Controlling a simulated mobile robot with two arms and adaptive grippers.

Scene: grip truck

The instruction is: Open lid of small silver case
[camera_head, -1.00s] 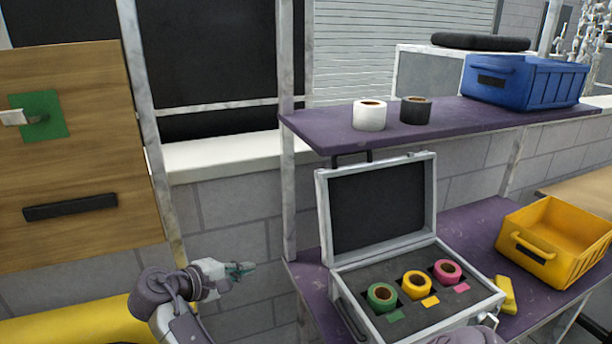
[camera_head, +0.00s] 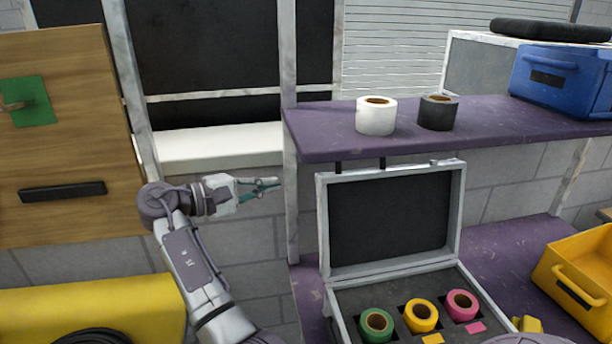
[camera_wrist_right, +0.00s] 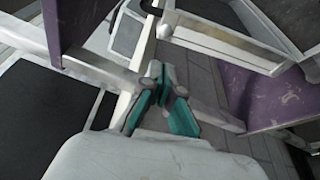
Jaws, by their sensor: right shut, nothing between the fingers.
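The silver case (camera_head: 325,238) stands on the lower purple shelf with its lid (camera_head: 390,220) raised upright, showing the dark lining. Its foam holds a green roll (camera_head: 376,323), a yellow roll (camera_head: 421,316) and a pink roll (camera_head: 462,305). The case's front is cut off by the frame. My right gripper (camera_head: 265,187) is shut and empty, left of the lid and apart from it, near the shelf post. In the right wrist view its teal fingertips (camera_wrist_right: 162,85) point towards the shelf, with part of the case (camera_wrist_right: 225,38) at the upper right.
The upper purple shelf (camera_head: 320,138) above the case carries a white roll (camera_head: 376,118), a black roll (camera_head: 438,113) and a blue crate (camera_head: 560,82). A shelf post (camera_head: 291,195) stands between my gripper and the case. A yellow bin (camera_head: 585,280) is at the right.

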